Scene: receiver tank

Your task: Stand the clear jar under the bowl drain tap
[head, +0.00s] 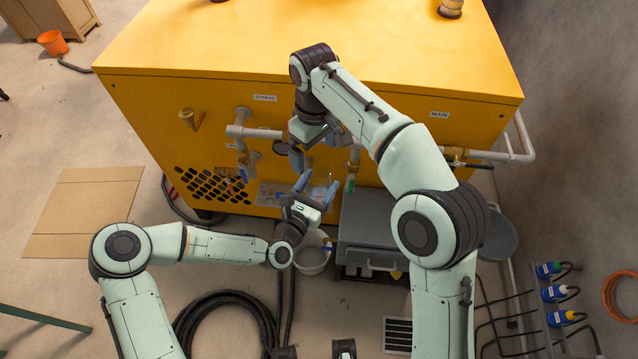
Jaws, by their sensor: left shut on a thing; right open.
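My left gripper (316,187) reaches up in front of the yellow cabinet's front face. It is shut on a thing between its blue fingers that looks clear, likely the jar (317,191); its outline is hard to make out. My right gripper (312,150) is open, just above the left one and close to the pipework. A tap with a green handle (350,183) hangs right of the grippers, and one with a blue handle (242,172) hangs to the left. I cannot tell which is the bowl drain tap; my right arm hides part of the pipework.
The yellow cabinet (200,60) fills the back. A white bucket (312,262) and a grey case (370,228) stand below the grippers. A black hose coil (205,305) lies on the floor, cardboard (85,210) at left. A plug rack (553,310) stands at right.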

